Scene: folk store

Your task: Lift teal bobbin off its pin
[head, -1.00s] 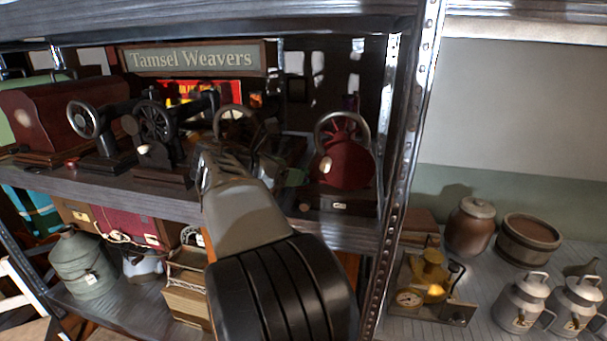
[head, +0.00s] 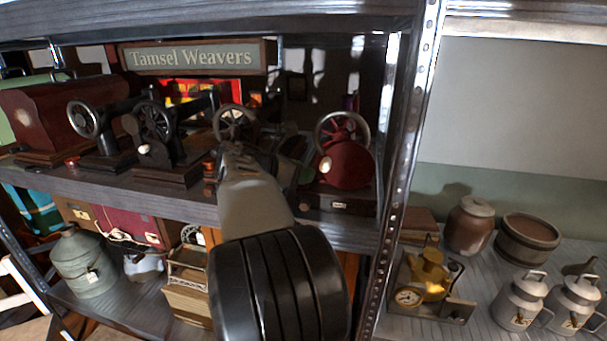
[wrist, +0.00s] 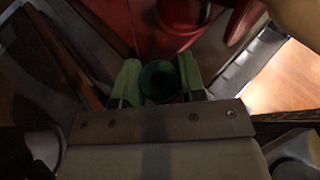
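The teal bobbin (wrist: 150,84) shows end-on in the wrist view, a round dark green piece with a darker middle. My gripper (wrist: 160,80) has its two pale green fingers on either side of it. Little or no gap shows between the fingers and the bobbin, but I cannot tell whether they press on it. The pin is hidden. In the head view my gripper (head: 236,150) reaches over the upper shelf, left of the red machine, and my arm hides the bobbin.
A red hand-wheel machine (head: 347,167) stands to the right. Black sewing machines (head: 160,130) stand to the left, with a small orange-red spool (head: 209,172) near my gripper. A metal shelf post (head: 400,165) rises at the right. The shelf (head: 130,192) is crowded.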

